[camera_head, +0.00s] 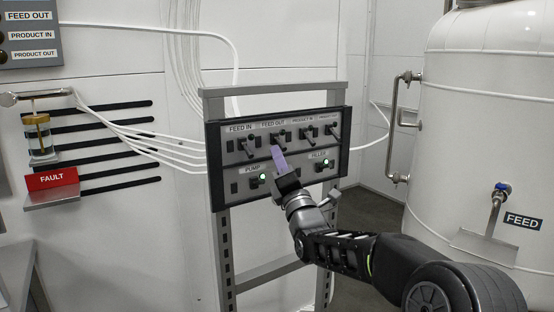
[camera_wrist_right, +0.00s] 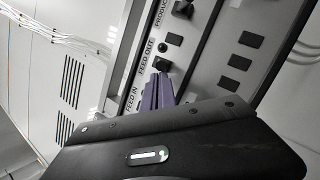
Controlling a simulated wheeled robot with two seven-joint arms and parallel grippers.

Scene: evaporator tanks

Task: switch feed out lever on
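The control panel (camera_head: 228,158) stands on a grey metal frame. Its FEED OUT lever (camera_head: 277,139) is in the upper row, second from the left. In the right wrist view the black FEED OUT lever (camera_wrist_right: 162,64) is just beyond the fingertips. My right gripper (camera_head: 278,155) has purple fingers pointing up at the panel, just below this lever. In the right wrist view the fingers of my right gripper (camera_wrist_right: 158,85) lie close together, with no clear gap and nothing seen between them. Whether the tips touch the lever I cannot tell. My left gripper is not in view.
The FEED IN lever (camera_head: 248,147) is left of FEED OUT; the PRODUCT IN lever (camera_head: 307,133) is right. Green lights show at PUMP (camera_head: 262,178) and FILLER (camera_head: 325,165) below. A white tank (camera_head: 480,120) stands at the right. A red FAULT sign (camera_head: 52,180) is at the left.

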